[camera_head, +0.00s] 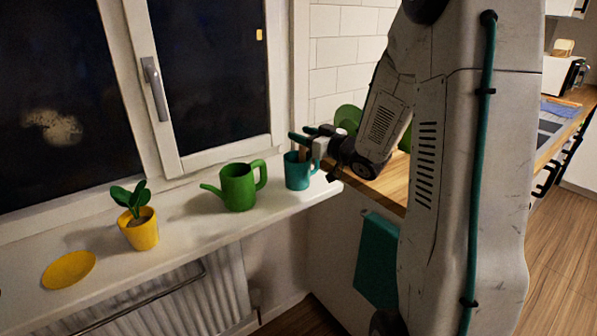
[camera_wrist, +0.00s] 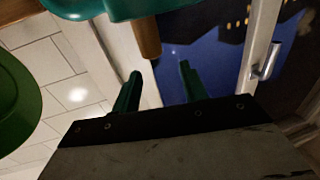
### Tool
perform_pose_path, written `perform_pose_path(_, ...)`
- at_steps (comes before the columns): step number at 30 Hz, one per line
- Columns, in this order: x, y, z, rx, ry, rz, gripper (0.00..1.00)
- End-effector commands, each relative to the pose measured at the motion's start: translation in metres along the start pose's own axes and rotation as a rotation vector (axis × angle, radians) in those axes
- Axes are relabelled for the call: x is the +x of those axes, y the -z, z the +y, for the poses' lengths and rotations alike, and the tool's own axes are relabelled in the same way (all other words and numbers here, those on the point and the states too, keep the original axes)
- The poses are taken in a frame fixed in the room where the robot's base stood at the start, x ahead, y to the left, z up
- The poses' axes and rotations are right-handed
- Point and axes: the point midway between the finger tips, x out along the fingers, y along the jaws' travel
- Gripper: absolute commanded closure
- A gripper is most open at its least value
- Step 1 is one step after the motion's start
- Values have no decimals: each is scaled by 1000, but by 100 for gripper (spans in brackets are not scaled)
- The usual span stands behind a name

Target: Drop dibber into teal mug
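The teal mug (camera_head: 297,172) stands upright at the right end of the white windowsill. A brown wooden piece, apparently the dibber (camera_head: 303,154), shows at the mug's rim. In the wrist view, the dibber (camera_wrist: 147,40) sticks out from the mug (camera_wrist: 120,8) at the top edge. Its other end is hidden by the mug. My gripper (camera_head: 305,136) is just above the mug. In the wrist view, the teal fingers of my gripper (camera_wrist: 160,70) are spread apart with nothing between them. The dibber appears beyond the fingertips, closer to the left one.
A green watering can (camera_head: 238,187) stands left of the mug. A yellow pot with a plant (camera_head: 139,230) and a yellow saucer (camera_head: 69,270) are farther left on the sill. A window with a handle (camera_head: 154,88) rises behind. A wooden counter (camera_head: 385,188) lies to the right.

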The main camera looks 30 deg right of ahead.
Motion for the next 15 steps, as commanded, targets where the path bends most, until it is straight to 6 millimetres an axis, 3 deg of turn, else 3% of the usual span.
perform_pose_path(8,-2,0,0,0,-1,0,57)
perform_pose_path(15,-37,0,1,0,-4,0,57)
